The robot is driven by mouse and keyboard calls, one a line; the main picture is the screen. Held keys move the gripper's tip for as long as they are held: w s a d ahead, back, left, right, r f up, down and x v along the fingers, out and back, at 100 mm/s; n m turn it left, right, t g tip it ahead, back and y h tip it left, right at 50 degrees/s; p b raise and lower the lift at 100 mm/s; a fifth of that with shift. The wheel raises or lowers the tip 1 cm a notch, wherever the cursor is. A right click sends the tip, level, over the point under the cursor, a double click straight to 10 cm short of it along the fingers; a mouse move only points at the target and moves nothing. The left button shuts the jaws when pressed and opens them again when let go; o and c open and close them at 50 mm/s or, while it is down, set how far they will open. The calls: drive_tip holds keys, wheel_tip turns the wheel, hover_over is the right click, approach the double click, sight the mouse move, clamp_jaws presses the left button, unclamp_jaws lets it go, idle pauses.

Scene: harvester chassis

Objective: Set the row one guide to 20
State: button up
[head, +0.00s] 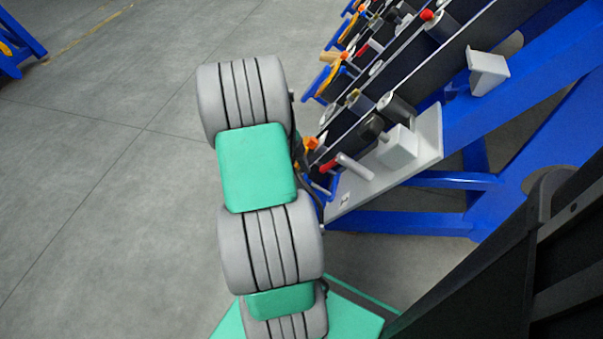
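The harvester chassis (470,215) has a blue frame and fills the upper right of the head view. Black slanted plates on it carry rows of levers, knobs and rollers. A light grey plate (430,140) with a white block (398,147) and a grey handle (354,168) sits at its near end. I cannot tell which part is the row one guide, and no number scale is readable. My grey and green arm stands in the middle, just left of the chassis, and covers part of its near side. My gripper does not show.
A red-tipped lever (327,167) and an orange knob (310,143) sit close to the right side of my arm. Another white block (487,72) is fixed on the blue beam. The concrete floor at left is clear up to a blue frame (18,45) in the far corner.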

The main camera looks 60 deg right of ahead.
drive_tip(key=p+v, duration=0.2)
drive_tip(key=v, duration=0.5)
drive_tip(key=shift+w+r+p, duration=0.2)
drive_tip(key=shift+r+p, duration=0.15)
drive_tip(key=shift+p, duration=0.05)
